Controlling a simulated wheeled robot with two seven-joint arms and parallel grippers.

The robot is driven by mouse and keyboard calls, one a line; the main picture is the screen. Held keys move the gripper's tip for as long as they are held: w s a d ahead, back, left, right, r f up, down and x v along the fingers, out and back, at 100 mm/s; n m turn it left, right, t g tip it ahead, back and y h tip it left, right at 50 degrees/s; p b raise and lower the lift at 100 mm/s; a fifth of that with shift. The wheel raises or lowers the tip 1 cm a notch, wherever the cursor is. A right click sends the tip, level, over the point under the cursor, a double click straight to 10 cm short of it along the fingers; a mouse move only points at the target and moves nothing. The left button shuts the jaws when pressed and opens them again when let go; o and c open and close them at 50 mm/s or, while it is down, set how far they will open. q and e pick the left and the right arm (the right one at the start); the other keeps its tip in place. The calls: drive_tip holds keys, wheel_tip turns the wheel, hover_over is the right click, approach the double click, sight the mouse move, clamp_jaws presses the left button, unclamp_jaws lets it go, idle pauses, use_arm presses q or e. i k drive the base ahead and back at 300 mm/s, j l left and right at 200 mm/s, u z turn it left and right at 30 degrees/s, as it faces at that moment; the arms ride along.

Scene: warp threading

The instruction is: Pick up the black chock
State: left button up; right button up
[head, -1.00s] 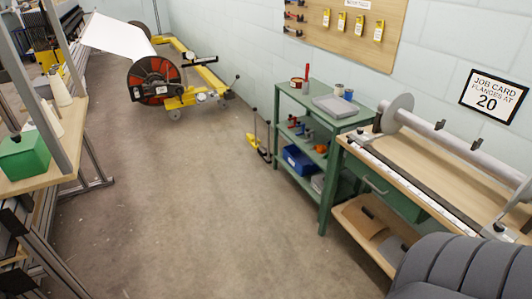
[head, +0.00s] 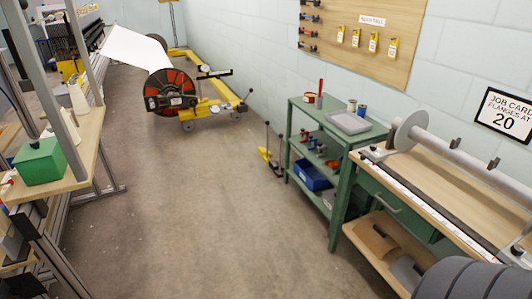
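I cannot make out a black chock for certain in the head view. A small yellow piece with upright dark handles (head: 268,156) stands on the floor beside the green cart; it is too small to tell what it is. Several small dark pieces with red parts (head: 309,31) sit on the wall board at the top. Neither of my grippers is in view.
A yellow wheeled beam carrier with a red-faced reel (head: 172,92) stands at the back. A green cart (head: 345,137) and a wooden bench (head: 440,180) line the right wall. A frame with a green box (head: 40,161) stands left. The middle floor (head: 190,210) is open.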

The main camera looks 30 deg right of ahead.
sight(276, 167)
drive_tip(key=u, duration=1.05)
drive_tip(key=l+u, duration=0.15)
drive_tip(key=u, duration=0.35)
drive_tip(key=i+l+u, duration=0.1)
drive_tip(key=u, duration=0.35)
drive_tip(key=l+u, duration=0.25)
drive_tip(key=u, duration=0.25)
drive_tip(key=l+u, duration=0.15)
drive_tip(key=u, duration=0.35)
drive_tip(key=k+l+u, duration=0.15)
drive_tip(key=l+u, duration=0.35)
drive_tip(key=k+l+u, duration=0.25)
drive_tip(key=u, duration=0.2)
drive_tip(key=k+l+u, duration=0.3)
drive_tip(key=u, duration=0.2)
drive_tip(key=k+l+u, duration=0.15)
drive_tip(key=k+u, duration=0.15)
drive_tip(key=u, duration=0.2)
drive_tip(key=k+l+u, duration=0.2)
drive_tip(key=k+u, duration=0.2)
drive_tip(key=k, duration=0.4)
drive_tip(key=k+u, duration=0.4)
drive_tip(key=k, duration=0.4)
drive_tip(key=k+u, duration=0.3)
drive_tip(key=u, duration=0.15)
drive_tip(key=k+j+u, duration=0.1)
drive_tip(key=k+u, duration=0.2)
drive_tip(key=u, duration=0.2)
drive_tip(key=k+j+u, duration=0.25)
drive_tip(key=u, duration=0.2)
